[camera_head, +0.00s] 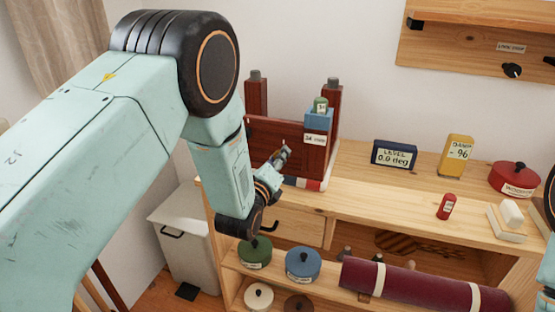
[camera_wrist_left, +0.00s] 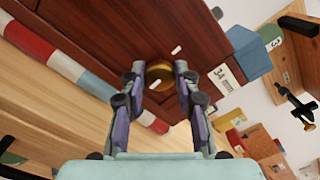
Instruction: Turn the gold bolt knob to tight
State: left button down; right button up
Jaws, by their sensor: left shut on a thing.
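The gold bolt knob (camera_wrist_left: 160,75) sits on the face of a dark red-brown wooden board (camera_wrist_left: 105,35). My left gripper (camera_wrist_left: 160,72) is shut on the knob, one finger on each side. A short white mark lies on the knob's face and another on the board just beyond its rim. In the head view, my left gripper (camera_head: 279,158) reaches the front of the wooden board (camera_head: 262,138), and the knob is hidden there. My right gripper is out of view.
On the wooden bench (camera_head: 365,185) stand a dark level display reading 0.0 deg (camera_head: 394,154), a yellow gauge (camera_head: 456,155), a red tin (camera_head: 515,178) and a small red bottle (camera_head: 446,206). A rolled maroon mat (camera_head: 425,289) lies below. Part of my right arm shows at the right edge.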

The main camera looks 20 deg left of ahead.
pick_arm(q)
jog(key=shift+m, duration=0.4)
jog(key=c, duration=1)
grip_release()
jog(key=shift+s, duration=0.15)
jog(key=s, duration=1.1)
jog(key=shift+s+a, duration=0.2)
jog(key=shift+s, duration=0.2)
